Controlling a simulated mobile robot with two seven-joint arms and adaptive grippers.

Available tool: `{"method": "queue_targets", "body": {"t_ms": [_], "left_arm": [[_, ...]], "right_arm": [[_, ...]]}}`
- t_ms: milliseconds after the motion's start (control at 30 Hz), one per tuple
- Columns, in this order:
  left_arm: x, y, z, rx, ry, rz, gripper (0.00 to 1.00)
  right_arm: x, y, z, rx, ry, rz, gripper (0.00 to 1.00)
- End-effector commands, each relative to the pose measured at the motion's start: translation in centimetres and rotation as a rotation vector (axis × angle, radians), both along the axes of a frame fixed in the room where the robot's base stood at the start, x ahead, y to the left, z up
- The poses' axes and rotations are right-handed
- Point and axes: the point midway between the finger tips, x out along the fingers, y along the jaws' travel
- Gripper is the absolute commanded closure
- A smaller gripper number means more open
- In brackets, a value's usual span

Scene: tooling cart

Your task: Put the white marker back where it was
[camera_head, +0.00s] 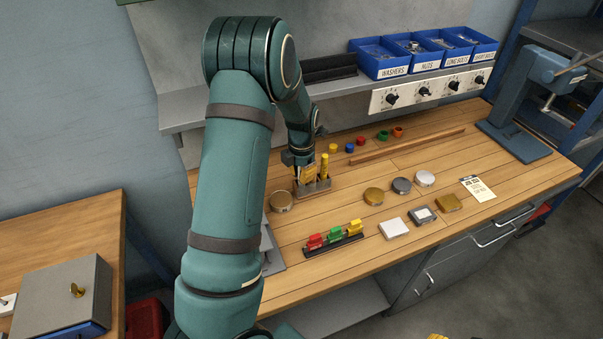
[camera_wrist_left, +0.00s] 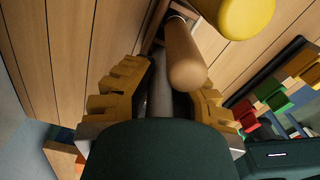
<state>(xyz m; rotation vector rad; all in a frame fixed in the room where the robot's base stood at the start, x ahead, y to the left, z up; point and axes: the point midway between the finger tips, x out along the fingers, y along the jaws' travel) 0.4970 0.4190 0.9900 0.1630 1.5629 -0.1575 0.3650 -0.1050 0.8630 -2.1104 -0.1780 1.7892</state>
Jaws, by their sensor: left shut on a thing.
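My left gripper (camera_head: 303,174) points down at the small marker holder (camera_head: 327,184) on the wooden bench. Its yellow ridged fingers show in the left wrist view (camera_wrist_left: 166,100), closed around a pale grey-white cylinder (camera_wrist_left: 160,92), which I take as the white marker. Its lower end and its seating in the holder are hidden. A tan cylinder (camera_wrist_left: 185,58) and a yellow marker (camera_wrist_left: 247,14) stand close beside it; the yellow marker (camera_head: 325,166) is upright in the holder. A yellow tip of what seems my right gripper (camera_head: 437,337) barely shows at the bottom edge.
Round tins (camera_head: 373,196) and a rack of red, green and yellow blocks (camera_head: 335,243) lie in front of the holder. Blue bins (camera_head: 380,58) stand on the shelf.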

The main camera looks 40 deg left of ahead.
Motion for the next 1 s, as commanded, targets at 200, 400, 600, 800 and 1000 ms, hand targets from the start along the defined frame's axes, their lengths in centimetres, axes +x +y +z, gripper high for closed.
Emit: {"method": "queue_targets", "body": {"t_ms": [200,400,600,800,1000], "left_arm": [[0.0,0.0,-0.2,0.000,0.000,0.000,0.62],[0.0,0.0,-0.2,0.000,0.000,0.000,0.62],[0.1,0.0,0.8,0.001,-0.001,-0.001,0.62],[0.1,0.0,4.4,0.001,-0.005,-0.002,0.62],[0.1,0.0,8.5,0.001,-0.004,-0.002,0.62]], "right_arm": [[0.0,0.0,-0.1,0.000,0.000,0.000,0.53],[0.0,0.0,-0.1,0.000,0.000,0.000,0.53],[0.0,0.0,0.1,0.000,0.000,0.000,0.53],[0.0,0.0,0.6,0.001,0.000,0.000,0.53],[0.0,0.0,1.2,0.002,0.000,0.000,0.53]]}}
